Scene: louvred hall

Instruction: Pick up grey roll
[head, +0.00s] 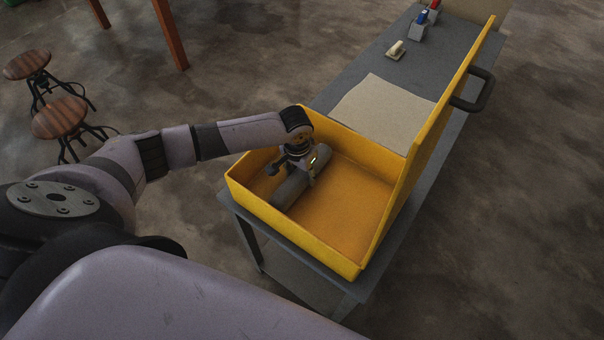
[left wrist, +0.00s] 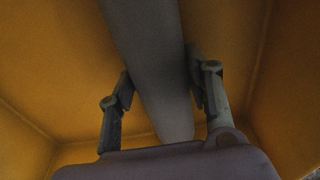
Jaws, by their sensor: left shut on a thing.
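The grey roll (head: 290,190) is inside the yellow box (head: 343,205), on the left part of its floor. In the left wrist view the grey roll (left wrist: 153,65) runs lengthwise between the two fingers. My left gripper (head: 297,168) reaches down into the box and is shut on the roll near its middle. In the left wrist view the left gripper (left wrist: 160,92) has one finger on each side of the roll. I cannot tell whether the roll touches the box floor. My right gripper is not in view.
The box stands on a grey table (head: 345,70), its tall lid (head: 432,135) raised on the right with a dark handle (head: 478,92). Beyond it lie a beige sheet (head: 384,112), a small pale item (head: 396,49) and red and blue items (head: 421,22). Stools (head: 60,117) stand left.

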